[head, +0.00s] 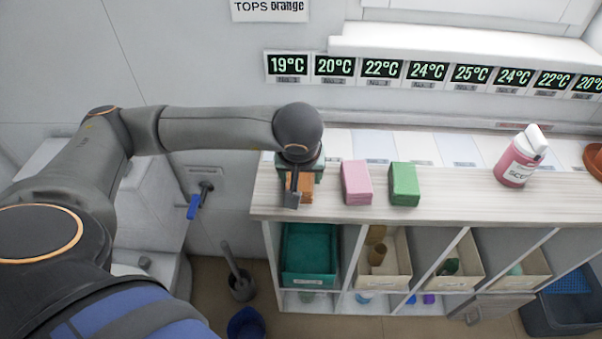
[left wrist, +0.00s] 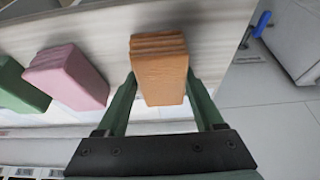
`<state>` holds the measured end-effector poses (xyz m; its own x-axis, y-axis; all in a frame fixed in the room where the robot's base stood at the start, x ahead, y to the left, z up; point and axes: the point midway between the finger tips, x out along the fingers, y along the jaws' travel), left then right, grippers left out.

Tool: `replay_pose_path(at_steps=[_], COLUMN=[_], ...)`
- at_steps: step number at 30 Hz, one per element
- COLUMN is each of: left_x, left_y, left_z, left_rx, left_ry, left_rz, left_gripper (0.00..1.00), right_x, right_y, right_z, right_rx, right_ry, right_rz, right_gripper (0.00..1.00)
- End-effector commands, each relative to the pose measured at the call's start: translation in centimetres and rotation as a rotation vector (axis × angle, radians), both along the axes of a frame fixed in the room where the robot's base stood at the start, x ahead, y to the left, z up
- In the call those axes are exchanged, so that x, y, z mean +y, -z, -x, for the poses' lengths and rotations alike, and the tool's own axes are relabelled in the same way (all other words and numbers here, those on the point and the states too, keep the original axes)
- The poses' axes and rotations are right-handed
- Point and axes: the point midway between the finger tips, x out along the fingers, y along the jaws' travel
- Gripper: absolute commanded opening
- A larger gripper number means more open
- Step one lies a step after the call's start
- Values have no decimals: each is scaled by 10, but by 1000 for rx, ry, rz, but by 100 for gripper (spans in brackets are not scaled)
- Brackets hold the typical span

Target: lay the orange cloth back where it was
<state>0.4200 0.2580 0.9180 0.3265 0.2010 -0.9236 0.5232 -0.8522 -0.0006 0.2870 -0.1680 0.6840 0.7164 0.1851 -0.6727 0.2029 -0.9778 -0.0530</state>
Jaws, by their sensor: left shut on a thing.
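The orange cloth (head: 305,187) is a folded block at the left end of the counter top, partly hidden by my left gripper (head: 296,190). In the left wrist view the orange cloth (left wrist: 160,72) sits between the two green fingers of my left gripper (left wrist: 164,95), which is shut on it. It is at or just above the counter; I cannot tell whether it touches. A folded pink cloth (head: 357,183) and a folded green cloth (head: 404,184) lie to its right in the head view. My right gripper is not in view.
The counter (head: 460,203) runs to the right, with a pink bottle (head: 520,160) and an orange dish (head: 594,158) on it. Bins, including a teal one (head: 309,254), fill the shelves below. A blue-handled tap (head: 194,206) is left of the counter. Temperature displays (head: 380,69) line the wall.

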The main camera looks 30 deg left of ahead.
Motion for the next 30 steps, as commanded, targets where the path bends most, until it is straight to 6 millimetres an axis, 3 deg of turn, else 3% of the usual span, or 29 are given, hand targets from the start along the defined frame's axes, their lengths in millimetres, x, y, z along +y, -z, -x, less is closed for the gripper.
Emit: replay_pose_path(at_steps=[3, 4, 12, 23, 30], left_x=[0, 0, 0, 0, -11], left_y=[5, 4, 2, -4, -47], left_z=[0, 0, 0, 0, 15], left_rx=[0, 0, 0, 0, -8], left_ry=[0, 0, 0, 0, 4], left_rz=[1, 1, 1, 1, 1], left_gripper=[17, 70, 99, 99, 99], right_x=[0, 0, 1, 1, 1], right_y=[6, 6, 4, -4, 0], right_z=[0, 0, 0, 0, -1], right_rx=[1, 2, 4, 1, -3], right_ry=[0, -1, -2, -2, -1], right_rz=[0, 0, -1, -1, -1], right_gripper=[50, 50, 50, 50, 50])
